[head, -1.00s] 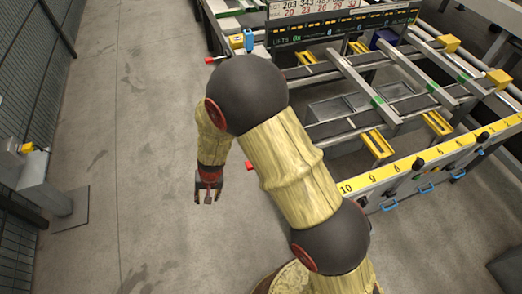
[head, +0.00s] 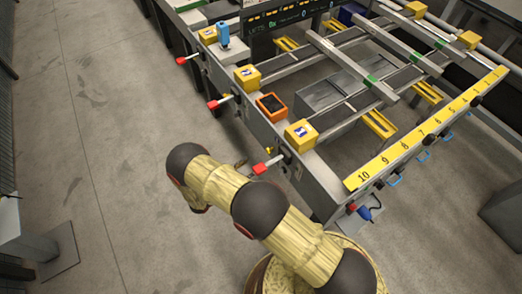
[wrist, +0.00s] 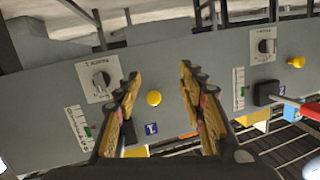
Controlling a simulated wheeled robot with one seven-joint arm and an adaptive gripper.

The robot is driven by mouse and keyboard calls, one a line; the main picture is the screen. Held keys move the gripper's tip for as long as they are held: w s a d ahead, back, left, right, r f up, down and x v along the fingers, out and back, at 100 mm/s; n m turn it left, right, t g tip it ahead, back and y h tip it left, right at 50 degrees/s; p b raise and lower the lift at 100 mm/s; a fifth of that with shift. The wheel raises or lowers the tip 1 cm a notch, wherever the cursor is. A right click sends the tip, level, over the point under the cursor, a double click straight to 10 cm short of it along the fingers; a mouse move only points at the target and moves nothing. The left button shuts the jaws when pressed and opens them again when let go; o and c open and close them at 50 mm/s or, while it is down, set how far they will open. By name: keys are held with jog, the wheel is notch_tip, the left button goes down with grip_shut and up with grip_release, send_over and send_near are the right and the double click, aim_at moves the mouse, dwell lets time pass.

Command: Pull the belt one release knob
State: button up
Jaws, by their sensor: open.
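A round yellow knob (wrist: 153,98) stands out from the grey panel (wrist: 200,75) in the wrist view, above a small blue label (wrist: 151,128). My gripper (wrist: 159,75) is open, with one finger on each side of this knob in the picture. No contact shows, and I cannot tell how far off the knob is. A second yellow knob (wrist: 296,61) is at the right, beside another dial. Which knob is belt one's is not clearly readable. In the head view my arm hides most of the gripper.
A dial (wrist: 100,82) sits left of the first knob. A red-handled lever (wrist: 302,108) juts out at the right; red levers (head: 262,167) also line the table's side in the head view. A yellow box (head: 302,135) stands on the frame.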

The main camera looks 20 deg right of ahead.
aim_at(270, 150)
notch_tip(270, 150, up, 5)
jog(key=s+d+m+h, duration=0.1)
jog(key=s+d+h, duration=0.1)
jog(key=h, duration=0.1)
jog(key=b+x, duration=0.1)
jog(key=x, duration=0.6)
jog(key=shift+w+y+b, duration=0.3)
jog(key=shift+w, duration=0.15)
jog(key=c, duration=0.3)
grip_shut()
